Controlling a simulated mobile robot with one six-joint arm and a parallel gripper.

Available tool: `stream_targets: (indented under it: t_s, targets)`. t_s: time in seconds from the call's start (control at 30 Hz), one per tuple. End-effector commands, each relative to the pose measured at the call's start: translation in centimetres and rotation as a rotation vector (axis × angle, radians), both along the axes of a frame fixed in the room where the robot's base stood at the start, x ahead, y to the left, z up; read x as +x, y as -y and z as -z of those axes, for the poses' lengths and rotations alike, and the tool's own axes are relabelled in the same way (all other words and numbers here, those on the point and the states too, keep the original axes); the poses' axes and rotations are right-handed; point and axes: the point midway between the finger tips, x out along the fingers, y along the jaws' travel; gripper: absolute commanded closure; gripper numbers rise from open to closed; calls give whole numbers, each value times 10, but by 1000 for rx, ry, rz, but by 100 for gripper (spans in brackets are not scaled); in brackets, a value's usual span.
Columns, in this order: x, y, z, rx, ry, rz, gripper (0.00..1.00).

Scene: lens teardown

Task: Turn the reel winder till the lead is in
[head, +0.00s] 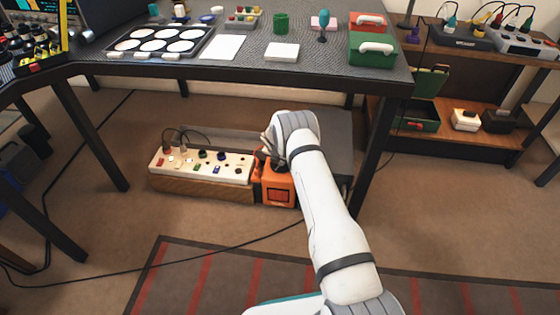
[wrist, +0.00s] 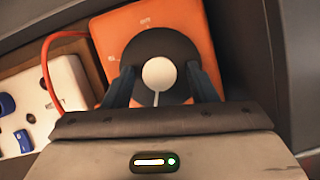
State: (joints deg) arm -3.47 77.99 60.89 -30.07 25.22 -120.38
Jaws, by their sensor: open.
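The reel winder is an orange box (head: 279,188) on the floor under the table, at the right end of the white panel. In the wrist view the orange box (wrist: 203,22) carries a dark round disc with a pale round knob (wrist: 159,73) in its middle. My gripper (wrist: 158,82) is open, with one dark finger on each side of the knob, over the disc. I cannot tell whether the fingers touch it. A thin red lead (wrist: 62,35) runs from the box to the left.
A white socket panel (head: 203,163) on a wooden base stands left of the winder. A dark grey box is close on its right. Table legs (head: 378,155) stand on both sides, and the tabletop is above. A black cable (head: 130,278) crosses the floor and the striped rug.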

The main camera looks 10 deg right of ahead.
Motion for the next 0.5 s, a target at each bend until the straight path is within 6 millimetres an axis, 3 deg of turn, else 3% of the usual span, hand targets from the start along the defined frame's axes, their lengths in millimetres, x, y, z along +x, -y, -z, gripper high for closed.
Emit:
stream_targets:
  t_s: [0.13,0.5]
  targets:
    - [0,-1,0,0,0,-1,49]
    - [0,-1,0,-1,0,-2,79]
